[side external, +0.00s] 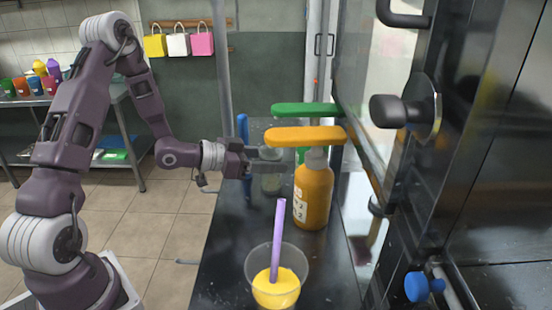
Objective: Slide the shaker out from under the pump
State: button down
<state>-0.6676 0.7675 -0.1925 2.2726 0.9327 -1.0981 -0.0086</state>
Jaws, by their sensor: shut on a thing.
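The shaker looks like a clear cup (271,183) on the dark counter, left of the orange pump bottle (313,195). My gripper (270,162) reaches in from the left and is shut on the shaker near its upper part. The gripper covers much of the shaker, and its contents are not clear. The orange pump's spout (300,136) extends left above the gripper's fingers. A green pump spout (303,110) lies behind it, also pointing left. I cannot tell exactly which spout is over the shaker.
A cup of yellow drink (276,288) with a purple straw stands at the counter's front. A blue upright object (243,130) stands beside my gripper. The dark machine (480,170) bounds the right. The counter (228,240) left of the cup is clear.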

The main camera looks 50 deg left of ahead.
jog(key=shift+s+a, duration=0.25)
jog(key=shift+s, duration=1.1)
jog(key=shift+s+a, duration=0.3)
jog(key=shift+s, duration=1.1)
jog(key=shift+s+a, duration=0.25)
jog(key=shift+s, duration=1.1)
jog(key=c, duration=0.5)
grip_release()
jog(key=shift+s, duration=0.1)
jog(key=v, duration=0.3)
notch_tip(320, 180, up, 7)
jog(key=shift+r, duration=0.1)
